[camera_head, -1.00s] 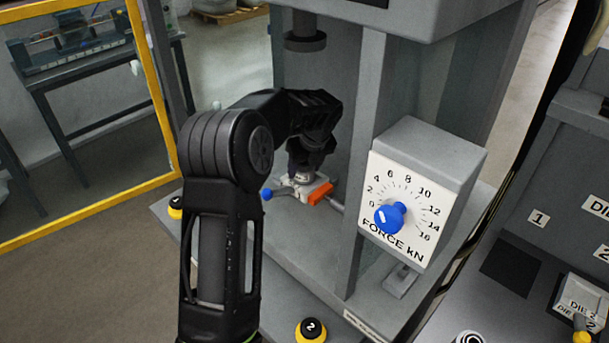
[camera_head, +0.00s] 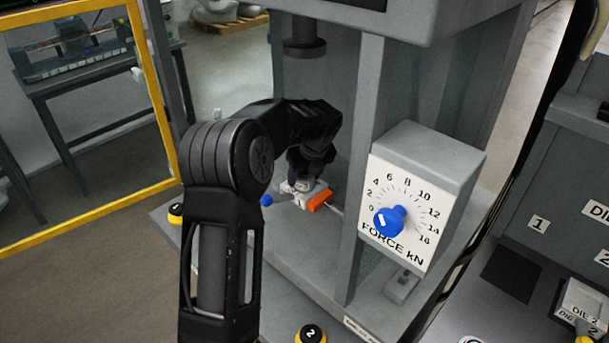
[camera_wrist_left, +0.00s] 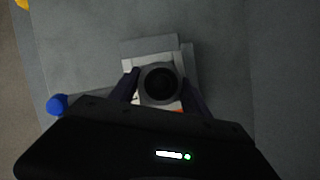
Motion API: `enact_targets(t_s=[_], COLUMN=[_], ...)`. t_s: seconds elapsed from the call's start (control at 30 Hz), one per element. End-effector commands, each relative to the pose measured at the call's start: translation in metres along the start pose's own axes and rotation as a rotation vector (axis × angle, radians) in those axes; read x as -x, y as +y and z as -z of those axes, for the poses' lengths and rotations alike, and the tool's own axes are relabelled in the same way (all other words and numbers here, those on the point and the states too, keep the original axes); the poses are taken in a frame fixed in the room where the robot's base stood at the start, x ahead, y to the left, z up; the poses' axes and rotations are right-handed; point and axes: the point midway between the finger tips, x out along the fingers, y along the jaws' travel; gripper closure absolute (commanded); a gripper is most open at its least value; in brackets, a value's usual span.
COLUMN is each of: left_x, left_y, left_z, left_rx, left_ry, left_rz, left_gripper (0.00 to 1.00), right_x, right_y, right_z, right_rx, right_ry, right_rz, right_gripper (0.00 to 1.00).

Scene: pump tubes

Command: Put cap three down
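My left gripper (camera_head: 300,178) points down at a small white block with an orange part (camera_head: 319,200) on the grey press bed. In the left wrist view, my left gripper (camera_wrist_left: 160,86) has a finger on each side of a round grey cap (camera_wrist_left: 160,84) with a dark centre, and looks shut on it. The cap is over the white block (camera_wrist_left: 135,68); whether it touches the block cannot be told. No number shows on the cap. In the head view the fingers mostly hide it. My right gripper is not in view.
The press ram (camera_head: 304,42) hangs above, behind my left arm. A force dial box with a blue knob (camera_head: 389,221) stands to the right beside a grey post (camera_head: 361,170). A blue ball handle (camera_head: 266,200) is left of the block. A yellow-framed panel (camera_head: 90,222) is at left.

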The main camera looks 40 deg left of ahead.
Motion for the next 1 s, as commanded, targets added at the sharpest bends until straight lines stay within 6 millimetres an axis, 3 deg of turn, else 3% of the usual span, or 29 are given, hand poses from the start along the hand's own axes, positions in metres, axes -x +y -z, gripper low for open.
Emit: enact_targets(t_s=[0.03,0.13,0.37,0.8,1.0], left_x=[-0.010,-0.010,0.007,0.101,0.123], left_y=[0.004,0.004,0.005,0.001,0.001], left_z=[0.010,0.010,0.005,0.000,-0.001], left_rx=[0.000,0.001,0.002,-0.001,-0.001], left_ry=[0.022,0.023,0.023,0.011,0.011], left_rz=[-0.016,-0.017,-0.018,-0.008,-0.010], left_gripper=[0.32,0.25,0.25,0.25,0.25], right_x=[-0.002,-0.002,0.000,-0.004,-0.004], right_y=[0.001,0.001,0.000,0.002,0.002], right_z=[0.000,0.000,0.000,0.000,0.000], right_rx=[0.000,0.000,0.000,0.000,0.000], right_ry=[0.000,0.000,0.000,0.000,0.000], right_rz=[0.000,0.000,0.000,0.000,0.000], right_gripper=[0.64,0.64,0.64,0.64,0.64])
